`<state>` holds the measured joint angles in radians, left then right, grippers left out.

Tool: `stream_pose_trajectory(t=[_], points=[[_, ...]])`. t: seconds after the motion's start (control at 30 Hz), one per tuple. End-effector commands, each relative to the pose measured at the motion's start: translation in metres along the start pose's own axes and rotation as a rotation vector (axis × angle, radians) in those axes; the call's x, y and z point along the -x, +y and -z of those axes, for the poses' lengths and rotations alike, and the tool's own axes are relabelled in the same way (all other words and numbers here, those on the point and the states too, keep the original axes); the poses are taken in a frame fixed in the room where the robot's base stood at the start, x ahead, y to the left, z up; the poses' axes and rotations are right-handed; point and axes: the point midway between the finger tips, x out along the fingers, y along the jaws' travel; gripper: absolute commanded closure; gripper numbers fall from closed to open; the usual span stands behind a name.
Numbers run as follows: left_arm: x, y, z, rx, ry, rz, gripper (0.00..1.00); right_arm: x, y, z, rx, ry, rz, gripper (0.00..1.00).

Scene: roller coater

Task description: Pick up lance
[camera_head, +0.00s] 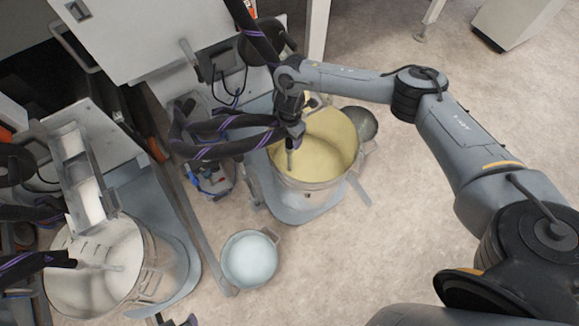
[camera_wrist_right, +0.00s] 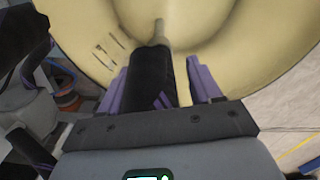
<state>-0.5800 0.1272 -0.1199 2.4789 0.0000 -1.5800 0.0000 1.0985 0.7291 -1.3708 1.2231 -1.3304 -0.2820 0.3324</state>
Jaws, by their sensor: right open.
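The lance (camera_wrist_right: 150,75) has a black handle and a thin pale metal tube. In the right wrist view its handle stands between the two purple fingers of my right gripper (camera_wrist_right: 160,85). The gripper is open, with a gap between the handle and the right finger. In the head view my right gripper (camera_head: 289,128) is over the yellow bucket, and the lance tube (camera_head: 290,160) points down into it. My arm hides part of the handle. Small dark tips at the bottom edge of the head view may be my left gripper; its state is unclear.
A large yellow-filled bucket (camera_head: 350,135) stands on a grey base. Black hoses with purple stripes (camera_head: 215,150) hang beside it. A second large bucket with white contents (camera_head: 60,285) is lower left, and a small pale-blue bucket (camera_head: 250,258) is between.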

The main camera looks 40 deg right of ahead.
Motion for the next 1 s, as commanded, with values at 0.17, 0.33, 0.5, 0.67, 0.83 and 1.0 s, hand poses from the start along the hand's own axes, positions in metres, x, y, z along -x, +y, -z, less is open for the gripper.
stream_pose_trajectory(t=[0.17, 0.33, 0.5, 0.67, 0.83, 1.0], points=[[0.0011, 0.0001, 0.0004, 0.000, 0.000, 0.000, 0.57, 0.0011, 0.0000, 0.0001, 0.000, 0.000, 0.000, 0.41], [0.0013, 0.0009, 0.0007, 0.004, 0.001, -0.003, 0.57, 0.0010, -0.0001, 0.0000, 0.000, 0.000, 0.000, 0.67], [0.0014, 0.0023, 0.0011, 0.009, 0.002, -0.008, 0.57, 0.0010, -0.0001, 0.0001, 0.000, 0.000, 0.000, 0.93], [0.0015, 0.0030, 0.0013, 0.012, 0.003, -0.010, 0.57, 0.0010, -0.0002, 0.0000, 0.000, 0.000, 0.000, 1.00], [0.0017, 0.0029, 0.0013, 0.011, 0.003, -0.009, 0.57, 0.0018, 0.0005, 0.0001, 0.000, 0.001, -0.001, 1.00], [0.0025, 0.0022, 0.0014, 0.009, 0.003, -0.007, 0.57, 0.0028, 0.0004, 0.0001, 0.000, 0.001, -0.001, 1.00]])
